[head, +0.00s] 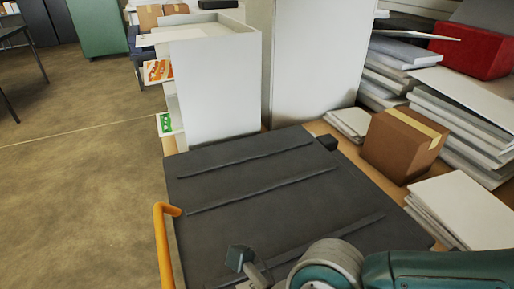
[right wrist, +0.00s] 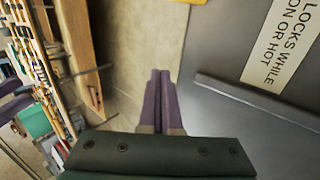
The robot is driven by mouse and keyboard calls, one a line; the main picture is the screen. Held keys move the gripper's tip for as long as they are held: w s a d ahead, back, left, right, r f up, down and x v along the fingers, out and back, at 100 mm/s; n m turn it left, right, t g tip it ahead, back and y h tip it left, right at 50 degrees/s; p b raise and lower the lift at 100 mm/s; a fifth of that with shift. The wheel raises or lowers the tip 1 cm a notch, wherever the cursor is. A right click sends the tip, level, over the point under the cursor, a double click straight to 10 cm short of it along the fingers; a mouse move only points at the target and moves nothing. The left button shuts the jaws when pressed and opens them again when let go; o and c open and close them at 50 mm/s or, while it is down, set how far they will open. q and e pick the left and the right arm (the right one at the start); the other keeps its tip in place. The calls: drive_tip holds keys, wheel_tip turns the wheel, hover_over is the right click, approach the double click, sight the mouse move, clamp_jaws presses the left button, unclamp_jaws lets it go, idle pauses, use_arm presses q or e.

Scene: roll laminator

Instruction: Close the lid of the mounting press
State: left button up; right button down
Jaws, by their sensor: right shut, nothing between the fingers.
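The mounting press shows in the head view as a broad dark grey ribbed panel, its lid (head: 250,185), lying roughly flat. Whether it is fully down cannot be told. An orange handle (head: 161,245) sticks out at its left front. My right arm reaches over the lid's front right part. In the right wrist view my right gripper (right wrist: 160,73) has its purple fingers together and empty. A grey press surface (right wrist: 255,80) with a printed label (right wrist: 290,35) is to the right of the fingers, apart from them in the picture. My left gripper is not in view.
A cardboard box (head: 403,144) and stacks of white boards (head: 462,210) lie right of the press. A white cabinet (head: 215,85) stands behind it. A red box (head: 472,45) is at the back right. Open floor (head: 80,180) lies to the left.

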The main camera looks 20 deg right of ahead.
drive_tip(key=f+b, duration=0.1)
drive_tip(key=f, duration=0.2)
drive_tip(key=shift+a+f+b, duration=0.2)
drive_tip(key=shift+f+b, duration=0.1)
drive_tip(key=shift+b, duration=0.1)
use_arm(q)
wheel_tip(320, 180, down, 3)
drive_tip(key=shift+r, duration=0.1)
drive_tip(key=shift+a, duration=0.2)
use_arm(e)
drive_tip(key=shift+d+f, duration=0.15)
